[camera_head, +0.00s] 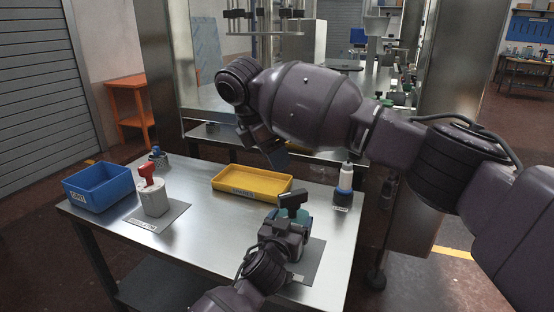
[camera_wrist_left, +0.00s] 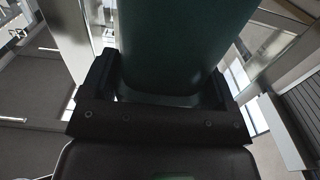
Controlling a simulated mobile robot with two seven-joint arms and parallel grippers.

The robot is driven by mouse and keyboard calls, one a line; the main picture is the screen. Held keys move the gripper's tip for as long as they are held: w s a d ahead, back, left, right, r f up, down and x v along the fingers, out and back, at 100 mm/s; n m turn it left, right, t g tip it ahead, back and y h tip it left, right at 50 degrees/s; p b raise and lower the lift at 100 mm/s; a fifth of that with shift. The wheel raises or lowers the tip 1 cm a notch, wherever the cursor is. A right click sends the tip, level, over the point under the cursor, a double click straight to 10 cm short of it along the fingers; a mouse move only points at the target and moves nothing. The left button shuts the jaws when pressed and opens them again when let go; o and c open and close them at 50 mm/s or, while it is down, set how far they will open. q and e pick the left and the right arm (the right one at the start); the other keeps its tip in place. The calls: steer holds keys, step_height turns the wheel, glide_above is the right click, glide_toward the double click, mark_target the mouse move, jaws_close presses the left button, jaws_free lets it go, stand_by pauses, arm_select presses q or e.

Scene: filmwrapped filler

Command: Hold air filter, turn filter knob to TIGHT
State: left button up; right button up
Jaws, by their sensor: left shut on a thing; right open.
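The air filter (camera_head: 303,221) is a teal body with a black knob (camera_head: 292,199) on top. It stands on a grey mat at the front right of the table. My left gripper (camera_head: 287,226) is shut around the body from the front and partly hides it. In the left wrist view the dark green body (camera_wrist_left: 180,50) fills the space between the two black fingers (camera_wrist_left: 160,90). My right gripper (camera_head: 277,156) hangs above the back of the table, apart from the filter, and is open. The knob's markings are too small to read.
A yellow tray (camera_head: 252,193) lies behind the filter. A blue bin (camera_head: 97,189), a white unit with a red handle (camera_head: 153,200) and a small blue-grey part (camera_head: 157,153) are at left. The table's front middle is clear.

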arm_select(q)
steer(key=o, duration=1)
steer(key=shift+c, duration=0.2)
